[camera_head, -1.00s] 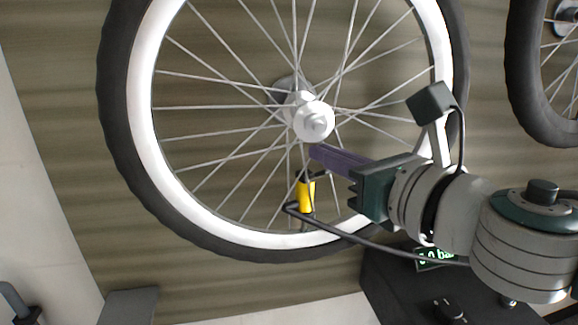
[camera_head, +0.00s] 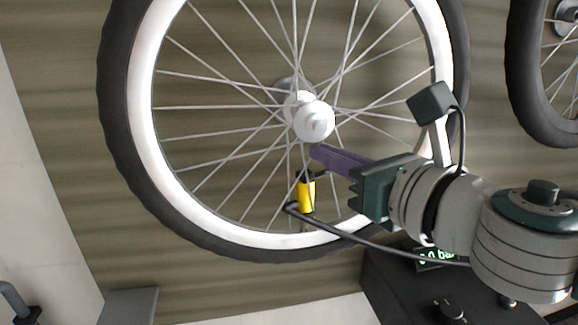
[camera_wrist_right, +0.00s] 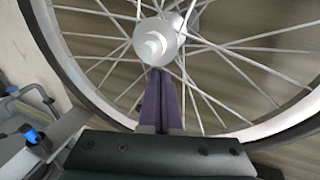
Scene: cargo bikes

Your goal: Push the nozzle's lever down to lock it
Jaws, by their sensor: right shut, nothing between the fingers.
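The yellow nozzle (camera_head: 306,196) sits at the lower part of the wheel, by the white rim, with a black hose running from it to the right. A dark piece at its top, perhaps the lever, shows just below my fingers; its angle is hard to tell. My right gripper (camera_head: 315,152) is shut and empty. Its purple fingers are above the nozzle and below the wheel's hub (camera_head: 313,121). In the right wrist view the shut fingers (camera_wrist_right: 160,75) point at the hub, and the nozzle is not visible. My left gripper is not in view.
The spoked wheel (camera_head: 143,120) with a black tyre fills the middle. A dark pump box (camera_head: 385,285) with a green display (camera_head: 434,257) stands at the lower right. Another wheel (camera_head: 520,75) is at the upper right. A grey block (camera_head: 130,305) lies at the lower left.

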